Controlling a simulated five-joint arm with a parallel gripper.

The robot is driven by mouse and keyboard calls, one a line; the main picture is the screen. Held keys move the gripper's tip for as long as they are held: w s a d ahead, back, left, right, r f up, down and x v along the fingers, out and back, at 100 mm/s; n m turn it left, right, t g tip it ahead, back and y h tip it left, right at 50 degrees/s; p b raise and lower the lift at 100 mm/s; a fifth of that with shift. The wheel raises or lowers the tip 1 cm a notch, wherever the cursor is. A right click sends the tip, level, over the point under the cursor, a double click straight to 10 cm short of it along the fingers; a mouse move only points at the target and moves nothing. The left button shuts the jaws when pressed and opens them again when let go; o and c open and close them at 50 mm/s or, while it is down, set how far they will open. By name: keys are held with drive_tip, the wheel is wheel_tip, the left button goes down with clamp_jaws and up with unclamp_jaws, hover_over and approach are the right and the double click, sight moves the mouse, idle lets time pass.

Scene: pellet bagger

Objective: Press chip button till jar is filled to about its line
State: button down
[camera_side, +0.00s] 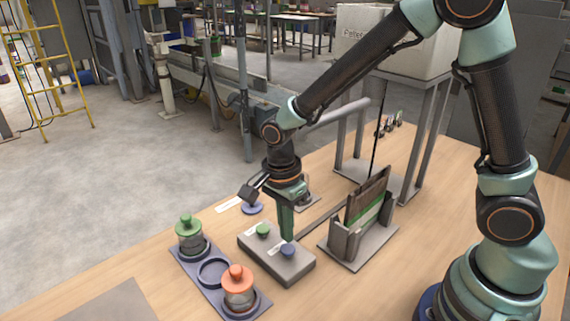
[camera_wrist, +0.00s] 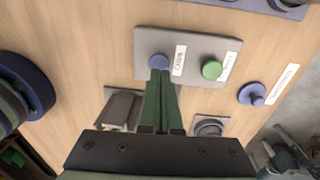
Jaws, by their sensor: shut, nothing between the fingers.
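My gripper (camera_side: 287,237) is shut and empty, pointing down at the blue button (camera_side: 288,249) on the grey button box (camera_side: 262,257). In the wrist view, the fingertips (camera_wrist: 160,76) overlap the edge of the blue button (camera_wrist: 159,62); I cannot tell whether they touch it. The label beside it appears to read "Chips". The green button (camera_wrist: 212,69) is beside it on the box. A round grey thing on a square plate (camera_wrist: 209,126) lies beyond the box, mostly hidden by my gripper in the side view; I cannot tell whether it is the jar, nor see any fill level.
A blue tray (camera_side: 212,272) holds a green-lidded jar (camera_side: 189,236) and an orange-lidded jar (camera_side: 238,289), with an empty ring between. A blue knobbed lid (camera_side: 252,208) lies behind the box. A grey holder with upright sheets (camera_side: 365,222) stands close right. A hopper stand (camera_side: 410,135) is behind.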

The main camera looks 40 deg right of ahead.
sight(289, 247)
drive_tip(key=shift+f, duration=1.05)
drive_tip(key=shift+f, duration=0.95)
drive_tip(key=shift+s, duration=0.25)
idle(0.8)
wheel_tip(289, 247, up, 14)
drive_tip(key=w, duration=0.1)
drive_tip(key=shift+w+r, duration=0.15)
drive_tip(key=shift+w, duration=0.1)
idle(0.4)
